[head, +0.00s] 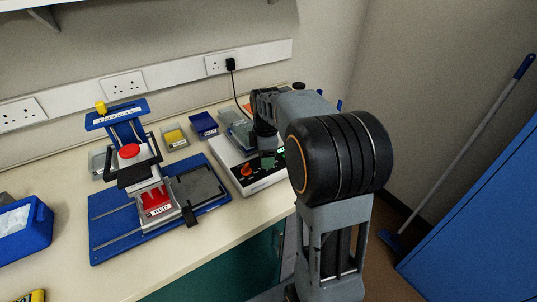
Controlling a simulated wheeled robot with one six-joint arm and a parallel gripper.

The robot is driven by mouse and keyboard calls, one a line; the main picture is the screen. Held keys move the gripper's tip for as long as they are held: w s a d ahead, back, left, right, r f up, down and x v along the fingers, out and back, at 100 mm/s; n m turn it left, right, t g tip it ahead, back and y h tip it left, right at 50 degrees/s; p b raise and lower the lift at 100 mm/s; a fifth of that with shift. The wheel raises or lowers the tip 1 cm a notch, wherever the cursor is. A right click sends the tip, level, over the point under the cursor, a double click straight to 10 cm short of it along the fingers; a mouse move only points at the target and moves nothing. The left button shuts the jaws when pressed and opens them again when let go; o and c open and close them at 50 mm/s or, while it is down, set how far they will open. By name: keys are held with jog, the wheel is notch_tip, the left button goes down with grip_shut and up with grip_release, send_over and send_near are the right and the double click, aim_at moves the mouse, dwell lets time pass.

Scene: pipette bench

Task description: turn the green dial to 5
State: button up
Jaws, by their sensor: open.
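A white instrument (262,183) with a dark front panel stands on the bench, left of my arm. My gripper and arm hide much of the panel's right part, so the dial's setting and any contact cannot be read.
A blue-based rig (107,247) with a red button (129,151) and a red block (156,200) stands left of the instrument. A blue bin (38,238) is at far left. Small trays (204,125) line the back. Bare bench (205,252) lies in front.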

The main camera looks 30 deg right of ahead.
jog(key=c, duration=0.9)
jog(key=shift+d, duration=0.1)
jog(key=shift+c, duration=0.2)
jog(key=shift+m, duration=0.3)
jog(key=m+p, duration=0.1)
jog(key=m, duration=0.2)
jog(key=shift+r+m, duration=0.1)
jog(key=shift+m, duration=0.3)
jog(key=m+p, duration=0.1)
jog(key=m, duration=0.4)
jog(key=shift+w+m, duration=0.1)
jog(key=shift+m, duration=0.3)
